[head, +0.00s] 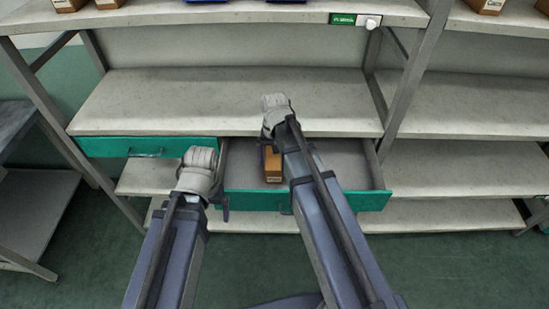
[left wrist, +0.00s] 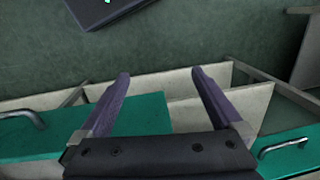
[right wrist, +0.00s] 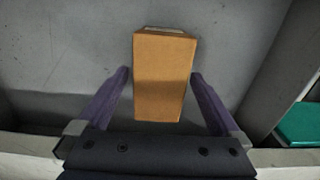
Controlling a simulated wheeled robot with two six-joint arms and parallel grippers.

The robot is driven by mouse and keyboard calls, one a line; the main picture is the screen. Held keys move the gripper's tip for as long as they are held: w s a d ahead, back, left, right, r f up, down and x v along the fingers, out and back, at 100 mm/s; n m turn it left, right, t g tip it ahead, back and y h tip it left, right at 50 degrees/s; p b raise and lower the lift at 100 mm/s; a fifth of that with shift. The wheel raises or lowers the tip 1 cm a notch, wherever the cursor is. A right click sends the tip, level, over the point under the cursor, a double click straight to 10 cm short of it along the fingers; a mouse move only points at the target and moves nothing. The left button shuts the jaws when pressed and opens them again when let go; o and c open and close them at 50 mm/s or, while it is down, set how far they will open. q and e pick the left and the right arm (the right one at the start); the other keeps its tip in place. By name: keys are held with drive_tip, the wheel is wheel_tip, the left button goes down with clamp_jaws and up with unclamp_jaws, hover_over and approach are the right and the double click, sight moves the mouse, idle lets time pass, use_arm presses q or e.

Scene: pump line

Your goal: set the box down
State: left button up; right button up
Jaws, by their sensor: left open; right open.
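A small orange-brown cardboard box (head: 273,166) lies in the open drawer (head: 337,199), near its left side. In the right wrist view the box (right wrist: 163,76) rests on the grey drawer bottom, between and just beyond the fingertips. My right gripper (right wrist: 160,82) is open, with a gap on each side of the box. My left gripper (left wrist: 158,82) is open and empty, in front of the shut left drawer and the open drawer's left end.
The shut teal drawer (head: 120,147) is left of the open one. A bare shelf board (head: 180,103) lies right above the drawers. A green label (head: 343,19) sits on the upper shelf edge. Brown boxes (head: 488,5) stand at the top right. A grey table (head: 20,205) is at left.

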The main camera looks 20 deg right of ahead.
sight(275, 158)
wheel_tip(275, 158, up, 9)
drive_tip(key=p, duration=0.8)
drive_tip(key=shift+r, duration=0.15)
